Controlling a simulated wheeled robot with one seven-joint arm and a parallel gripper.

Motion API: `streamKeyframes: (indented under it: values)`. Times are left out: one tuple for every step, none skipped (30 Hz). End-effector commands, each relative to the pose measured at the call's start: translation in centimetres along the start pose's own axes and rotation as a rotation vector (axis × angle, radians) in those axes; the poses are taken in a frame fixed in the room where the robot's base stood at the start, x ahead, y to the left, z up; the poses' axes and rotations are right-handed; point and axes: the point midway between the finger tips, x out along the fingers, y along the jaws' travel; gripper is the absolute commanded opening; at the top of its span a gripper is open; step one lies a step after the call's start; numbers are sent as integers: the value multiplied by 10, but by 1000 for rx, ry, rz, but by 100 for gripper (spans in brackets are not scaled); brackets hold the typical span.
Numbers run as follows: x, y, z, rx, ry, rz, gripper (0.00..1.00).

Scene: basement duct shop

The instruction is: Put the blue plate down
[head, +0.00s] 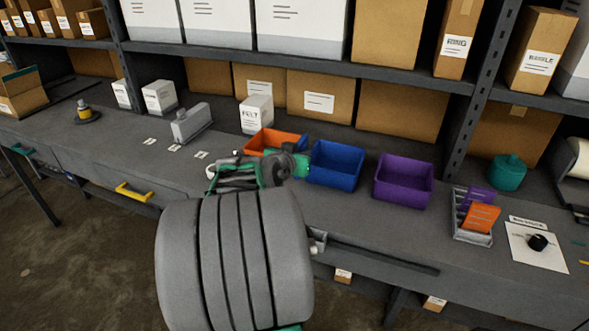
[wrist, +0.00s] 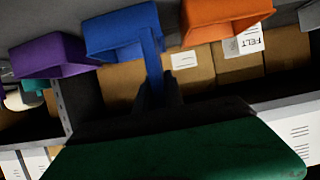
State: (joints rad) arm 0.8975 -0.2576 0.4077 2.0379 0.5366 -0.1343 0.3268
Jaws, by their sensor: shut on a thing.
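My gripper (wrist: 158,92) is shut on the blue plate (wrist: 151,55), a thin strip seen nearly edge-on in the wrist view. The plate overlaps the blue bin (wrist: 112,32) in that view; I cannot tell whether it touches the bin. In the head view, my gripper is up by the orange bin (head: 262,140) and the left side of the blue bin (head: 337,166).
A purple bin (head: 404,181) stands right of the blue one. A grey rack (head: 471,237) holds a purple plate (head: 478,200) and an orange plate (head: 482,218). White boxes and a shelf post (head: 474,118) stand behind. The bench left of the orange bin has free room.

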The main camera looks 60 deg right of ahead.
Motion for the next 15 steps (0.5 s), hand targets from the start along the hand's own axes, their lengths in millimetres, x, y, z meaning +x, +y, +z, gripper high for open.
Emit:
streamKeyframes:
  values:
    - [11, -10, 0, -5, -5, 1, 0]
    - [18, -15, 2, -4, -4, 1, 0]
    - [28, -19, 12, -6, -7, 2, 0]
    - [34, -23, 16, -6, -6, 1, 0]
    - [40, -26, 21, -5, -6, 1, 0]
    - [47, -31, 25, -4, -3, 0, 0]
    - [51, -33, 28, -4, -4, 0, 0]
    - [55, -35, 31, -2, -2, 0, 0]
    - [59, -38, 34, -3, -1, 0, 0]
    - [61, -39, 35, -2, 0, 0, 0]
    - [63, -40, 36, -2, 0, 0, 0]
    - [66, -42, 38, -1, 0, 0, 0]
    - [68, -43, 41, -2, -1, 0, 0]
    - [72, -45, 44, -2, -2, 0, 0]
    - [74, -45, 49, -4, -3, 1, 0]
